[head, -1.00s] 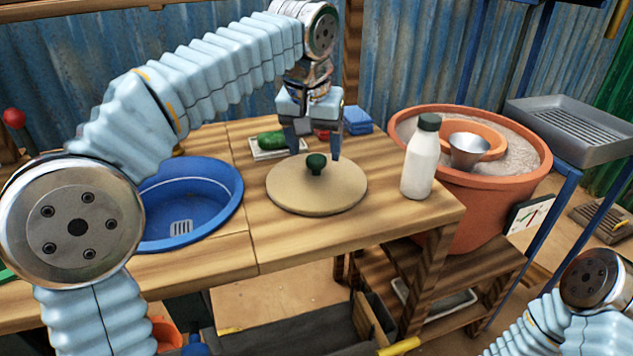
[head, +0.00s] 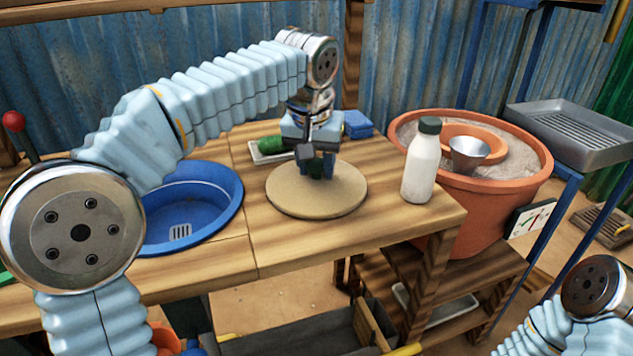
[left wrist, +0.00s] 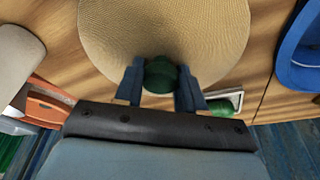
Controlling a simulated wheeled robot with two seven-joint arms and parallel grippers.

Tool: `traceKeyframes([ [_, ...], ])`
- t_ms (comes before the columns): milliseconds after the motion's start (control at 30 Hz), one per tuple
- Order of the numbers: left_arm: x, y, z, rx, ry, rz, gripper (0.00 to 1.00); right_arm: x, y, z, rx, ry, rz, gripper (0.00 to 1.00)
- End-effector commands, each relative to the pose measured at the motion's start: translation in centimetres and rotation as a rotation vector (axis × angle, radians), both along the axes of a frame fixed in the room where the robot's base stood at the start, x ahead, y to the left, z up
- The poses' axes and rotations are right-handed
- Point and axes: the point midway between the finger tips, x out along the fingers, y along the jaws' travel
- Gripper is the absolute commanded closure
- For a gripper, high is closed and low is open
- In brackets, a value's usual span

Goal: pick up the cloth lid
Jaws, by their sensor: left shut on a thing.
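The cloth lid (head: 318,195) is a round tan disc with a dark green knob. It lies flat on the wooden counter in the head view, and it also shows in the left wrist view (left wrist: 165,30). My left gripper (head: 317,165) is over the lid's middle, its fingers pointing down and shut on the green knob (left wrist: 160,74). In the left wrist view a finger stands on each side of the knob. The fingers hide most of the knob in the head view. My right gripper is out of view; only part of my right arm shows at the lower right.
A white bottle with a green cap (head: 421,160) stands close right of the lid. A blue basin (head: 192,205) is on the left. A tray with a green vegetable (head: 268,149) and a blue cloth stack (head: 357,124) lie behind. A large clay pot (head: 480,200) stands right.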

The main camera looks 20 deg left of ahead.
Motion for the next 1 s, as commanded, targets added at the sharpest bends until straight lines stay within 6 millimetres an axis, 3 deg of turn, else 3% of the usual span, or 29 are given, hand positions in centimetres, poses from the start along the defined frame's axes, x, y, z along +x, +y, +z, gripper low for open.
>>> traceKeyframes([
  [233, 0.0, 0.0, 1.2, -0.001, -0.002, 0.0, 0.96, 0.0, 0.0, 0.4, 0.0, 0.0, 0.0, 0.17],
  [500, 0.1, -0.1, 7.1, -0.002, -0.004, -0.001, 0.96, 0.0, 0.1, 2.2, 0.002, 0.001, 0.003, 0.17],
  [633, 0.1, -0.1, 9.0, -0.001, -0.003, 0.0, 0.96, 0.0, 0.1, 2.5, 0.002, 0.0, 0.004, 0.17],
  [1000, 0.0, 0.0, 10.0, 0.0, 0.0, 0.0, 0.96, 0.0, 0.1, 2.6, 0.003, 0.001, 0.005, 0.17],
])
